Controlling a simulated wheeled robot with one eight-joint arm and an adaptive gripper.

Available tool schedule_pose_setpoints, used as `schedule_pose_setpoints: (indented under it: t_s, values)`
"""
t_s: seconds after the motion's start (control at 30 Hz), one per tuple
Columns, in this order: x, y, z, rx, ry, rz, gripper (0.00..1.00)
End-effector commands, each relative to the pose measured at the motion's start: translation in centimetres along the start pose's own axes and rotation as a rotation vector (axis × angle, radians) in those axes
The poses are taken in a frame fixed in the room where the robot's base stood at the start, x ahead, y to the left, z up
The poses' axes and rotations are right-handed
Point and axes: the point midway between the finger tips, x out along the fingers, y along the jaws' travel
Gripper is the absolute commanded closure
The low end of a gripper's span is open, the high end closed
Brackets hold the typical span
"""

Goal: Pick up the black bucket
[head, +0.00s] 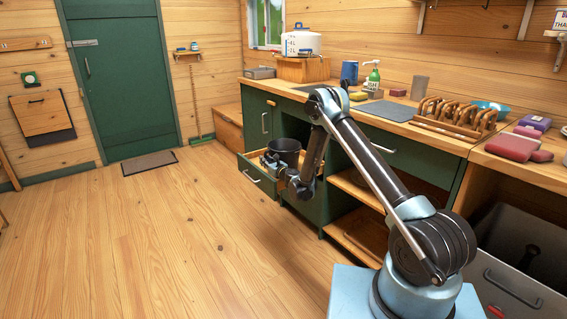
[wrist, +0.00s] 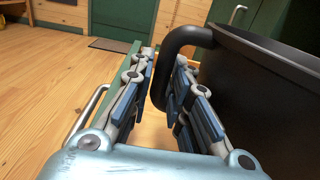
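The black bucket (head: 284,151) stands upright in the open drawer of the green cabinet. In the wrist view its dark wall (wrist: 262,100) fills the right side. Its thick curved handle (wrist: 180,40) juts out to the left and passes between my fingers. In the head view my gripper (head: 271,163) is at the bucket's left side. The lower part of the handle is partly hidden by the right finger.
The open drawer (head: 258,175) sticks out around the bucket, with its front panel to the left in the wrist view. The counter (head: 345,108) above holds a rack (head: 455,118), a soap bottle and other items. The wooden floor (head: 150,240) to the left is clear.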

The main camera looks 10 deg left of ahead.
Motion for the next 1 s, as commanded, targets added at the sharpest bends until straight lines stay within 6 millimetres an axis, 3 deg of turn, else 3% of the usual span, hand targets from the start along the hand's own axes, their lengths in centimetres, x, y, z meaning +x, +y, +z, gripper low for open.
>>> schedule_pose_setpoints:
  t_s: [0.07,0.67,1.0]
  values:
    - [0.0,0.0,0.0,0.000,0.000,0.000,1.00]
    - [0.0,0.0,0.2,-0.001,0.000,0.000,1.00]
    - [0.0,0.0,1.4,-0.002,0.000,0.001,1.00]
